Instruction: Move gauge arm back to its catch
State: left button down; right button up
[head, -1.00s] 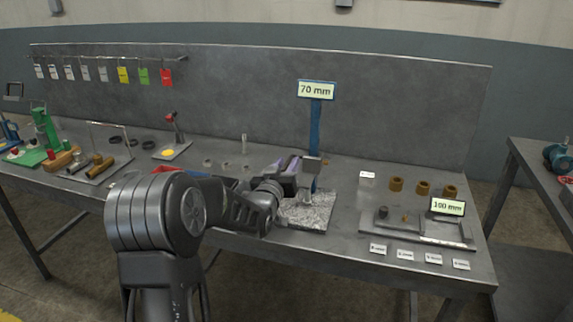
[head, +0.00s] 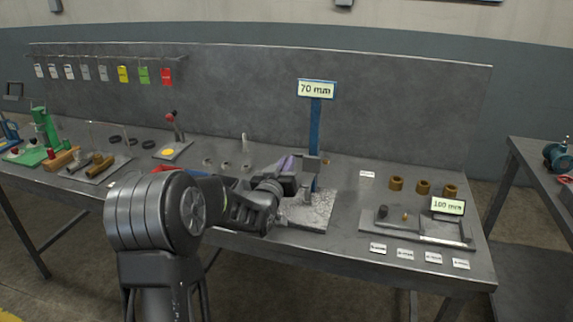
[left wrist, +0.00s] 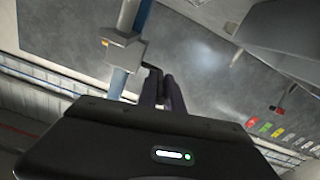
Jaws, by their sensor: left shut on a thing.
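The height gauge has a blue column (head: 315,135), a "70 mm" display (head: 316,89) on top and a speckled stone base (head: 307,212). A grey block, the gauge arm (head: 313,163), sits on the column above the base. It also shows in the left wrist view (left wrist: 124,50), with a small dark grip piece at its side. My left gripper (head: 293,165) reaches in from the left and is shut on the gauge arm. Its fingers (left wrist: 162,88) are close together at that dark piece in the wrist view. The catch cannot be made out. My right gripper is out of view.
Right of the gauge stand several brass rings (head: 423,187) and a grey fixture with a "100 mm" display (head: 447,206), with white labels in front. A red-knobbed stand (head: 174,130) and small rings are behind my arm. A back panel (head: 400,110) closes the bench.

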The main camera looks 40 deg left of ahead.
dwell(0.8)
pick_arm(q)
notch_tip(320, 180, up, 11)
jog(key=shift+p, duration=0.45)
jog(key=c, duration=1.7)
grip_release()
jog(key=shift+f, duration=0.1)
jog(key=shift+o, duration=1.1)
jog(key=shift+f, duration=0.15)
jog(key=shift+s, duration=0.1)
jog(key=b+v, duration=0.1)
jog(key=v, duration=0.6)
jog(key=shift+s+d, duration=0.15)
jog(key=shift+s, duration=0.15)
